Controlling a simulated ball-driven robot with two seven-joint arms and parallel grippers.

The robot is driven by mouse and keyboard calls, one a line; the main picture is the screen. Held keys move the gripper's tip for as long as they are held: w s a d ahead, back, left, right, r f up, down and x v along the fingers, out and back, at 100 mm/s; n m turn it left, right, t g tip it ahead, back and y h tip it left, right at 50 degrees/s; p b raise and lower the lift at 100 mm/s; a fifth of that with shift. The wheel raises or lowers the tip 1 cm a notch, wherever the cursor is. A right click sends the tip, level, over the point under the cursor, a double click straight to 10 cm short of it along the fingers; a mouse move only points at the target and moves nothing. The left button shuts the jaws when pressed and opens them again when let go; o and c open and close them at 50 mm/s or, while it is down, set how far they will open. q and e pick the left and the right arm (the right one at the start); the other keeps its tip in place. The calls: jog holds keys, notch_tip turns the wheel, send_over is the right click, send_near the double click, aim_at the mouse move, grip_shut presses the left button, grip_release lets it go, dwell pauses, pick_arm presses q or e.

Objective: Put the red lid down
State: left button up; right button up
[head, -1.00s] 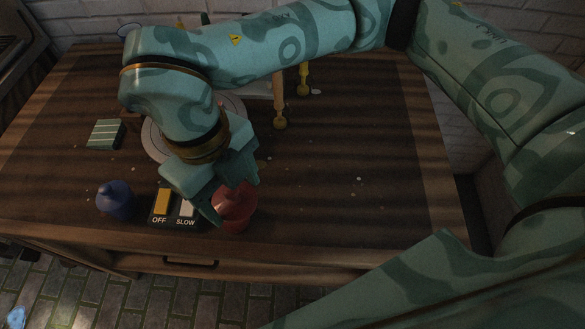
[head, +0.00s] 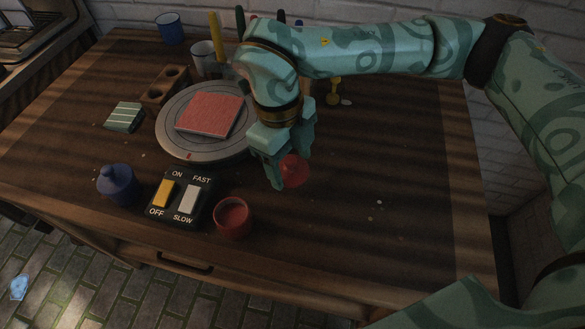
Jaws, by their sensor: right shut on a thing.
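The red lid (head: 293,173) is between the fingertips of my right gripper (head: 288,166), which is shut on it. The fingers partly hide the lid. It is low over the wooden table (head: 330,225), right of the turntable; I cannot tell whether it touches the wood. The red pot (head: 234,218) stands open near the front edge, with red paint showing inside. It is apart from the lid, to its lower left. My left gripper is not in view.
A red square plate (head: 209,116) lies on the round grey turntable (head: 172,141). A switch box (head: 181,199) and a closed blue pot (head: 117,186) stand at the front left. A striped block (head: 123,117) and cups stand further back. The table's right side is mostly clear.

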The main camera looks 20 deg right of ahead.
aim_at(294, 170)
jog(key=shift+w+d+f, duration=0.15)
jog(key=shift+d+f, duration=0.05)
jog(key=shift+f, duration=0.1)
jog(key=f+b, duration=0.2)
jog(key=f, duration=0.1)
jog(key=w+f+b, duration=0.1)
jog(key=shift+d+f, duration=0.4)
jog(key=shift+r, duration=0.2)
jog(key=shift+c, duration=0.3)
jog(key=shift+s, duration=0.1)
jog(key=o, duration=1)
jog(key=shift+f, duration=0.1)
jog(key=shift+o, duration=0.2)
